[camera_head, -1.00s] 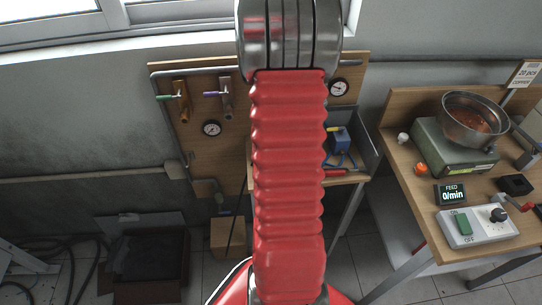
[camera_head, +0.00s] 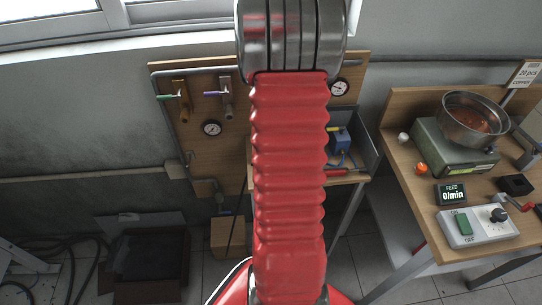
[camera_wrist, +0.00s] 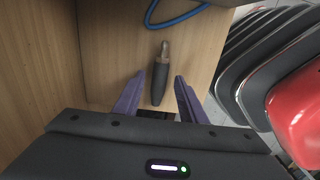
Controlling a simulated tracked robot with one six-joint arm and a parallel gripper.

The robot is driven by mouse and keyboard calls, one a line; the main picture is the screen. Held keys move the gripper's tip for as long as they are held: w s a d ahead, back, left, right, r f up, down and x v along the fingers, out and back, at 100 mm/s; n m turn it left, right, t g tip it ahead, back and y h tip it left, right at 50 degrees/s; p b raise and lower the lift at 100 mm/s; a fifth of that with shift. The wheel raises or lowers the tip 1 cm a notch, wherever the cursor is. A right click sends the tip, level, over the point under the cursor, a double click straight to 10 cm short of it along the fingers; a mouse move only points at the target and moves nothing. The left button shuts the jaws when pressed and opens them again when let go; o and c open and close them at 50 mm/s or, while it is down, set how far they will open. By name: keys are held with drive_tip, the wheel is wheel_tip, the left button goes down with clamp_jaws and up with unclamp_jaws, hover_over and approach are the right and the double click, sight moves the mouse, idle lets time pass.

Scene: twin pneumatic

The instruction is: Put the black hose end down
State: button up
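The black hose end (camera_wrist: 160,83), a dark tapered piece with a metal tip, shows in the wrist view against a light wooden surface. My gripper (camera_wrist: 160,77) has its two purple fingers spread, one on each side of this piece. A gap shows between the piece and each finger, so the gripper is open and not clasping it. The lower end of the piece runs down towards the gripper body. I cannot tell whether it rests fully on the wood. In the head view my red arm hides the gripper and the piece.
A blue hose (camera_wrist: 178,20) curves beyond the metal tip. A wooden wall stands close on the left in the wrist view. In the head view, a blue device (camera_head: 340,139) sits right of my arm, and a bench with a metal bowl (camera_head: 472,121) stands further right.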

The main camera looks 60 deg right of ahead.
wheel_tip(320, 180, up, 10)
drive_tip(key=shift+r, duration=0.25)
idle(0.7)
drive_tip(key=shift+a, duration=0.1)
drive_tip(key=w+a+r+m+t+h, duration=0.15)
drive_tip(key=a+r, duration=0.35)
drive_tip(key=a, duration=0.5)
drive_tip(key=w+a+r+m+t, duration=0.1)
drive_tip(key=w+a+r+m, duration=0.2)
drive_tip(key=a, duration=0.6)
drive_tip(key=s+a+r+m+t, duration=0.1)
drive_tip(key=s+a+r+m, duration=0.1)
drive_tip(key=a, duration=0.7)
drive_tip(key=s+a+r+m+t+y, duration=0.1)
drive_tip(key=s+a+r+t, duration=0.1)
drive_tip(key=a, duration=0.6)
drive_tip(key=shift+s+a+r+m, duration=0.3)
drive_tip(key=shift+s+a+m, duration=0.05)
drive_tip(key=shift+s, duration=0.55)
drive_tip(key=shift+y, duration=0.25)
